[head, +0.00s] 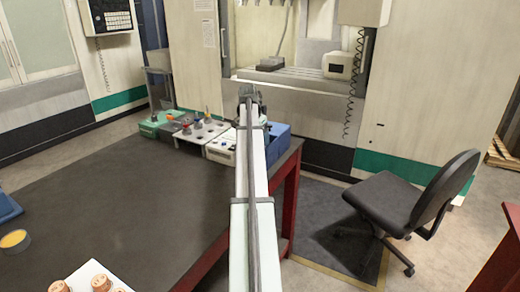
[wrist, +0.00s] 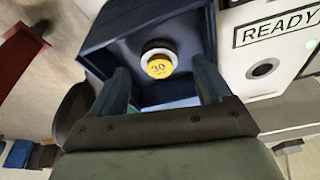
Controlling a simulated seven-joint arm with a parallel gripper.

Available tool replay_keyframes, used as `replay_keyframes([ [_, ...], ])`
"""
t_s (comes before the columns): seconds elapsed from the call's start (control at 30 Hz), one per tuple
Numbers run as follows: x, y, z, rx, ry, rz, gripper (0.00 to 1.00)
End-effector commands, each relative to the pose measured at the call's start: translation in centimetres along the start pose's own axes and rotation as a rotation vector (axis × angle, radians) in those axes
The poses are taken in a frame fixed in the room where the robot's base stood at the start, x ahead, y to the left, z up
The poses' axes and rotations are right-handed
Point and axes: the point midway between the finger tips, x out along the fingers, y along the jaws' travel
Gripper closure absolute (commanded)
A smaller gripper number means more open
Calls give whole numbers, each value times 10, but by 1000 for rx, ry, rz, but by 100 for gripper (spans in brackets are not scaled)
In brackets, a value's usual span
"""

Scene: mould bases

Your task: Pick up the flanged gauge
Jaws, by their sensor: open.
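In the wrist view, a round piece with a yellow top marked 30 and a pale collar, which looks like the flanged gauge (wrist: 158,66), sits inside a blue bin (wrist: 112,22). My gripper (wrist: 163,76) is open, with one finger to the left of the gauge and one to the right, both apart from it in the picture. How far the fingertips are above it is unclear. In the head view the blue bin (head: 279,138) is at the table's far right corner, partly behind my arm. The gauge is hidden there.
A white READY box (wrist: 262,68) stands right beside the bin. Green (head: 150,127) and white (head: 188,138) trays of parts line the table's far edge. A yellow-topped round piece (head: 14,241) lies at near left. The middle of the dark table (head: 130,195) is clear.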

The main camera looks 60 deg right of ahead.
Motion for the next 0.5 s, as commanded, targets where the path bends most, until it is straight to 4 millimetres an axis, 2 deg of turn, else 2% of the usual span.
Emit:
replay_keyframes([
  [0.1, 17, 1, 0, 0, 1, 0, 22],
  [0.2, 25, 1, 0, 0, 2, 0, 22],
  [0.43, 27, 1, 0, 0, 3, -1, 22],
  [0.5, 27, 1, 0, 0, 3, -1, 28],
])
